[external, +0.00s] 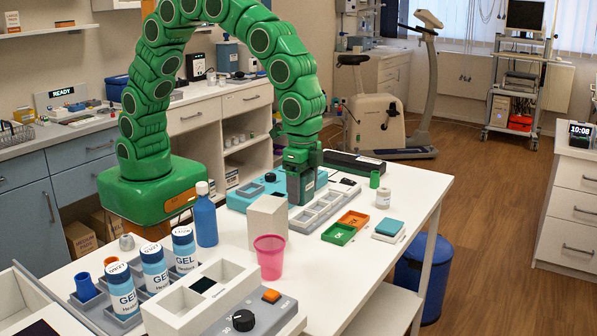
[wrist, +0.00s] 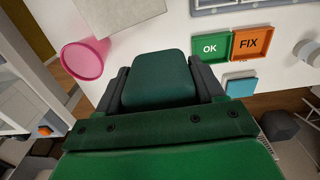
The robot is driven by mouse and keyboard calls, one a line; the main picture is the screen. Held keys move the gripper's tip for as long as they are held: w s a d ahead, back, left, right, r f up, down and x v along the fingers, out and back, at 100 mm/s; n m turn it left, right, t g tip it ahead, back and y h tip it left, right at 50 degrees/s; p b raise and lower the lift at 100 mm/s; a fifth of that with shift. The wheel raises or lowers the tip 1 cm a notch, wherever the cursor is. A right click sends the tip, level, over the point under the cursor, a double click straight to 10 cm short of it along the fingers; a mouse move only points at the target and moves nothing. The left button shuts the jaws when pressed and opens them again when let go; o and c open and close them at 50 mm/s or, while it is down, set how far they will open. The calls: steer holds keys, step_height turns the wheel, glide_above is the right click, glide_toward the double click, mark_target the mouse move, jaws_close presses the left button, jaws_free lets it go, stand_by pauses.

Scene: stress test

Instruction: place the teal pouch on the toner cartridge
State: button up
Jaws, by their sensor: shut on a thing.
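My gripper (external: 301,192) is shut on the teal pouch (wrist: 158,80), a dark teal padded block that fills the space between the two dark fingers in the wrist view. In the external view the gripper points down over the table by the blue-grey tray, and the pouch is hard to tell from the green gripper there. The long black block with a white label, which looks like the toner cartridge (external: 352,164), lies on the far side of the table, behind and right of my gripper. The wrist view does not show the cartridge.
A beige box (external: 268,222) and a pink cup (external: 269,257) stand close in front of my gripper. Green OK (external: 339,234) and orange FIX (external: 353,218) trays, a small teal-topped stack (external: 389,228) and a small jar (external: 383,198) are to the right. The table's front right is clear.

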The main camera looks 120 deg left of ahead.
steer(key=s+a+r+n, duration=0.15)
steer(key=a+n, duration=0.35)
steer(key=a, duration=0.9)
steer(key=s+a+r+n, duration=0.1)
steer(key=s+a+n, duration=0.3)
steer(key=s+a, duration=0.5)
steer(key=s+a+r+n, duration=0.1)
steer(key=s+a+n, duration=0.45)
steer(key=a, duration=0.75)
steer(key=s+a+r+n, duration=0.1)
steer(key=s+a+n, duration=0.2)
steer(key=s+a, duration=0.55)
glide_toward(353, 157)
steer(key=shift+s+d+f, duration=0.45)
steer(key=shift+d+f, duration=0.1)
steer(key=shift+w+a+f, duration=0.35)
steer(key=shift+a+f, duration=0.05)
steer(key=shift+f, duration=0.05)
steer(key=shift+w+a+f, duration=0.1)
steer(key=shift+f, duration=1.7)
steer(key=shift+f, duration=0.15)
